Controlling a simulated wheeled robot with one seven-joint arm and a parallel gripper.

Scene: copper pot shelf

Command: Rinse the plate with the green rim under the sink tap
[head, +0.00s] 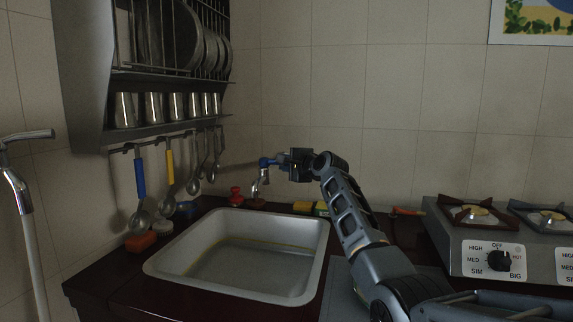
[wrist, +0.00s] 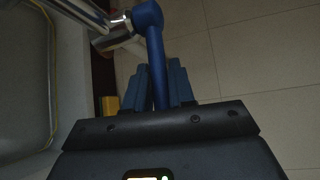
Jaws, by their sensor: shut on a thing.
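The sink tap (head: 258,184) stands behind the sink basin (head: 165,262); its chrome spout also shows in the wrist view (wrist: 112,38). My gripper (head: 279,162) reaches the tap from the right. It is shut on the tap's blue handle (wrist: 149,22), which passes between its two fingers in the wrist view. A thin yellow-green line (head: 245,242) runs across the inside of the basin and shows as a curve in the wrist view (wrist: 53,70). It may be the plate's rim, but I cannot tell for sure. I see no clear stream of water.
A red-topped item (head: 236,194) and a yellow-green sponge (head: 304,207) stand behind the sink. Hanging ladles (head: 195,180) and a plate rack (head: 170,40) are on the left wall. A gas stove (head: 480,255) is at right. The space above the basin is free.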

